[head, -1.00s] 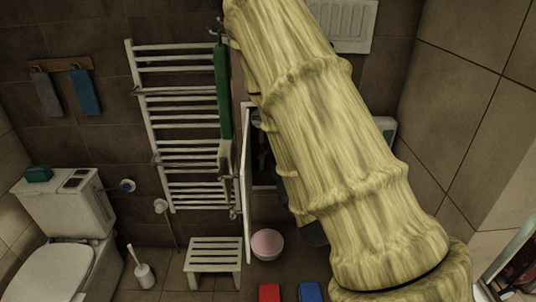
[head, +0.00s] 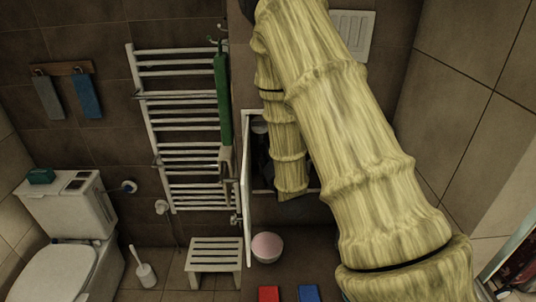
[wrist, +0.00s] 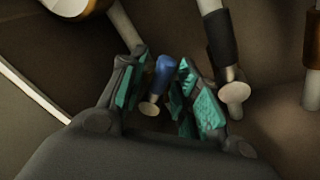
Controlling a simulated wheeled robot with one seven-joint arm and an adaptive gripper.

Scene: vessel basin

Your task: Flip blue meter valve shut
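The blue meter valve handle (wrist: 162,75) shows in the wrist view, a blue sleeve on a pale metal lever with a round end. It slants, with its round end toward the camera. My gripper (wrist: 162,72) is open, with a teal-padded finger on each side of the blue handle. The handle looks closer to the right finger; I cannot tell whether they touch. In the head view, my arm hides the gripper and the valve, at the open wall cabinet (head: 247,185).
In the wrist view, a black-sleeved lever (wrist: 222,45) hangs just right of my gripper, and a pipe with a copper-coloured part (wrist: 314,55) stands farther right. In the head view, a towel radiator (head: 180,125), a stool (head: 213,257) and a pink-topped bowl (head: 267,247) are left of my arm.

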